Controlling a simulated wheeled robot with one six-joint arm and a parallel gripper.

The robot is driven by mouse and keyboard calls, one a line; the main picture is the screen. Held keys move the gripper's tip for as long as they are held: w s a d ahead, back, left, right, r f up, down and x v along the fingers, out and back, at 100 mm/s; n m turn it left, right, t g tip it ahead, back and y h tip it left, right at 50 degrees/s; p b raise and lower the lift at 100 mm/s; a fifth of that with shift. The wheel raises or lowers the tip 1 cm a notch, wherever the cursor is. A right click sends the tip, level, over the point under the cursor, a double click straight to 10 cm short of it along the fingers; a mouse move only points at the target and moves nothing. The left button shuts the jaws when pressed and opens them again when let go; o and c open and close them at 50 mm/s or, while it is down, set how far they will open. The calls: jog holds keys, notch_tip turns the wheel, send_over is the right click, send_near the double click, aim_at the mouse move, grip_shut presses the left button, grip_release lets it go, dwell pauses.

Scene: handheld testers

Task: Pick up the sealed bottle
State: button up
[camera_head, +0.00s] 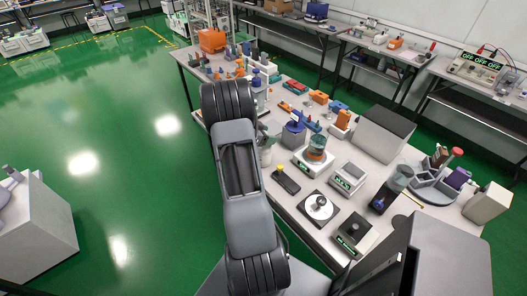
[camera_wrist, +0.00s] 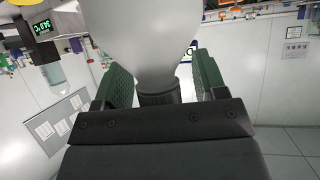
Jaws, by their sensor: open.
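In the wrist view, a pale translucent bottle (camera_wrist: 155,38) with a wide body and a dark narrow neck or cap lies between the two green-padded fingers of my gripper (camera_wrist: 162,76). The fingers are open, one on each side of the neck end. A gap shows on the right; contact on the left cannot be judged. The view looks upside down, with the neck end toward the palm. Whether the bottle is sealed cannot be told. In the head view, my arm reaches over the left edge of the white table (camera_head: 310,228) and largely hides the gripper and bottle.
Several small parts crowd the far end. Green floor (camera_head: 110,130) is open at left.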

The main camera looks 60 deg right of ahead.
jog(key=shift+c, duration=0.3)
grip_shut()
dwell(0.3)
